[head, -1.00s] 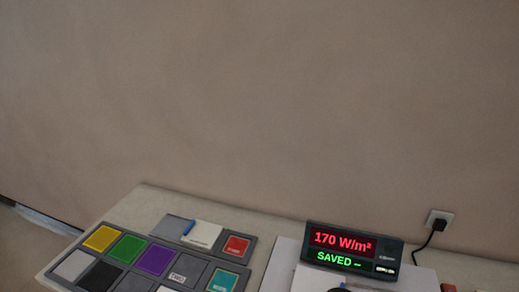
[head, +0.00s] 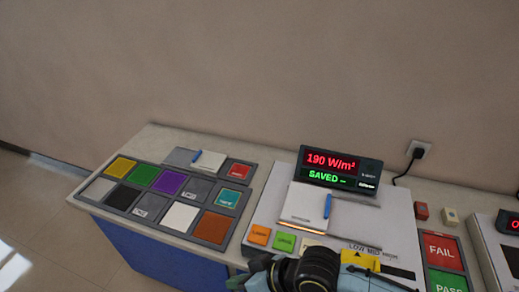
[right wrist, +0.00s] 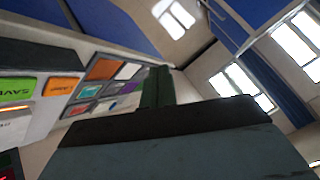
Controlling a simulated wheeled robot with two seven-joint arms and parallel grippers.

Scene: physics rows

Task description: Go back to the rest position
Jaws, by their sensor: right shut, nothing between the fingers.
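My right gripper (head: 245,280) is at the bottom of the head view, in front of the white bench device, with my dark wrist joint beside it. In the right wrist view its dark fingers (right wrist: 158,88) are together with nothing between them. They are apart from the bench items. The bench device (head: 388,240) carries a display (head: 340,168) reading 190 W/m² in red and SAVED in green. My left gripper is not in view.
A grey tray of coloured tiles (head: 229,213) lies on the left of the bench (head: 150,140). Orange (head: 259,235) and green (head: 284,242) buttons sit near my gripper. FAIL (head: 442,250) and PASS (head: 447,281) panels stand to the right. Floor is open at left.

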